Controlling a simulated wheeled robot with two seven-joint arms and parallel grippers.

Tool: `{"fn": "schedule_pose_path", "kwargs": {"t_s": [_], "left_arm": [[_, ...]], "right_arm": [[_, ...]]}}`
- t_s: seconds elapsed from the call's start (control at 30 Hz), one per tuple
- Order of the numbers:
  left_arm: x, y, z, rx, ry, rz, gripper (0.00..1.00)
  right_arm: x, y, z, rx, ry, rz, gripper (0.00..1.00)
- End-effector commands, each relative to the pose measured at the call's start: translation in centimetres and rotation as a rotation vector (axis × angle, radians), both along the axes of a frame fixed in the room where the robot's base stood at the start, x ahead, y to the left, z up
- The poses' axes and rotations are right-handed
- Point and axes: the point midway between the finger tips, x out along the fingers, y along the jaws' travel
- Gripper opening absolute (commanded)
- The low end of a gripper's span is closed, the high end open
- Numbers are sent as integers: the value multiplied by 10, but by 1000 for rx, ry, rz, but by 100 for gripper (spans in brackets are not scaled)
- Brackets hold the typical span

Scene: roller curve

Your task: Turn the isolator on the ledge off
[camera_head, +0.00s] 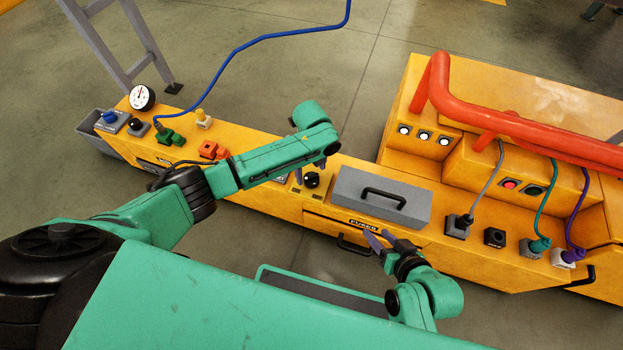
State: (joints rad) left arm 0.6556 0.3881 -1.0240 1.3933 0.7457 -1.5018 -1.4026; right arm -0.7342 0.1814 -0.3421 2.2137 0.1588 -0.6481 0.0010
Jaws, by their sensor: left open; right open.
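A small black rotary knob (312,180), which looks like the isolator, stands on the yellow ledge (335,170) left of a grey box. Its handle angle is too small to read. My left gripper (309,170) is open and points down at the knob, its fingers on either side of it in the picture. I cannot tell whether they touch it. My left forearm hides part of the ledge. My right gripper (378,238) is open and empty in front of the ledge, below the grey box.
The grey box (382,195) with a black handle sits right of the knob. Further right are plugs with cables, a black socket (495,237) and a red pipe (520,125). An orange connector (209,150), another black knob (137,126) and a gauge (142,97) are at left.

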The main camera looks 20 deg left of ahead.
Motion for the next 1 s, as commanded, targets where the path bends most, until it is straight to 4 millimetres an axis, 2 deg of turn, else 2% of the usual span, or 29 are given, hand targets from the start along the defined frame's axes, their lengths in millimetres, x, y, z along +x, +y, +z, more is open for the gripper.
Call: {"fn": "schedule_pose_path", "kwargs": {"t_s": [0.03, 0.2, 0.53, 0.67, 0.7, 0.77, 1.0], "left_arm": [[0, 0, -13, 1, 1, 1, 90], [0, 0, -30, -1, -1, 0, 90], [0, 0, -33, -1, -1, 0, 90], [0, 0, -33, 0, -1, 1, 41], [0, 0, -33, 0, -1, 1, 26], [0, 0, -33, 0, -1, 1, 5], [0, 0, -31, 0, 0, 17, 5]], "right_arm": [[-1, 6, -9, 27, -31, -3, 50], [0, 20, -11, 107, -128, -24, 50], [0, 24, -8, 132, -157, -31, 50], [0, 24, -8, 131, -157, -32, 50], [0, 24, -8, 131, -157, -32, 50], [0, 24, -8, 131, -157, -32, 50], [-1, 22, -8, 118, -139, -26, 50]]}}
